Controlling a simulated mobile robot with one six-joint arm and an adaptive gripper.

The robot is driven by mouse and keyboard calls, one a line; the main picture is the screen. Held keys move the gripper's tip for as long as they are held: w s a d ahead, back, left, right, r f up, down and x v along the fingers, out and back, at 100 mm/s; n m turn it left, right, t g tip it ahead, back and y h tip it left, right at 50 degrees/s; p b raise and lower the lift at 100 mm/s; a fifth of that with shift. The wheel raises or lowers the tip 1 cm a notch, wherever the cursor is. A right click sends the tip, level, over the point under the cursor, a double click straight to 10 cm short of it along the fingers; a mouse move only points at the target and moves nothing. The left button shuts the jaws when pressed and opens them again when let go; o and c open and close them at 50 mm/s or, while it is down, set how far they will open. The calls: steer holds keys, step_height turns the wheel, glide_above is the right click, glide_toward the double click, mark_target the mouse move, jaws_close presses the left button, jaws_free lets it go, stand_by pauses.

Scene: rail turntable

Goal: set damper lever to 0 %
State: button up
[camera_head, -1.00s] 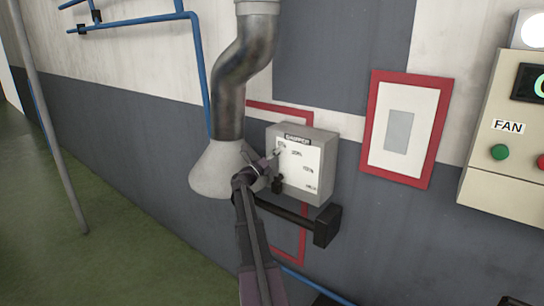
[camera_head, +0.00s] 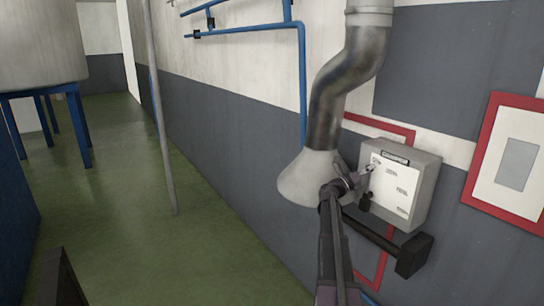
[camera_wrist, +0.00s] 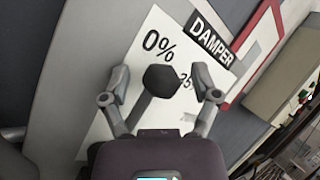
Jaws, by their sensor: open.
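The damper box (camera_head: 428,185) is a grey box with a white scale face, mounted on the wall. My gripper (camera_head: 366,176) is at the upper left of its face. In the wrist view, my gripper (camera_wrist: 160,76) is open, with one finger on each side of the lever's black round knob (camera_wrist: 161,80). A gap shows between the knob and each finger. The lever's grey shaft (camera_wrist: 139,110) runs down and left from the knob. The 0% mark (camera_wrist: 158,44) is above the knob. The 25% mark (camera_wrist: 187,82) is right of it, partly covered by knob and finger.
A metal duct (camera_head: 335,105) with a flared hood (camera_head: 308,178) stands just left of the box. A red-framed panel (camera_head: 515,165) hangs to the right. A thin grey pole (camera_head: 160,120) rises from the green floor (camera_head: 125,215). The floor left of the wall is largely open.

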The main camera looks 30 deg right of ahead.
steer(key=shift+a, duration=0.15)
steer(key=a+f+m+t+y, duration=0.2)
steer(key=a+f+m+y, duration=0.4)
steer(key=a, duration=0.6)
steer(key=w+a+f+m+t+y, duration=0.15)
steer(key=a+f+m, duration=0.25)
steer(key=a+f, duration=0.5)
steer(key=s+a+f+m+t+y, duration=0.1)
steer(key=a+f+m+y, duration=0.4)
steer(key=a, duration=0.9)
steer(key=s+a+f+m+y, duration=0.2)
steer(key=a+y, duration=0.1)
steer(key=a, duration=0.7)
steer(key=s+a+f+m+y, duration=0.2)
steer(key=s+a+m+y, duration=0.1)
steer(key=a, duration=0.8)
steer(key=s+a+f+m+t+y, duration=0.1)
steer(key=s+a+f+m+y, duration=0.1)
steer(key=a, duration=0.8)
steer(key=shift+s+a+f+m+y, duration=0.35)
steer(key=shift+s+y, duration=0.2)
steer(key=shift+y, duration=0.4)
steer(key=shift+d, duration=0.1)
steer(key=c, duration=0.3)
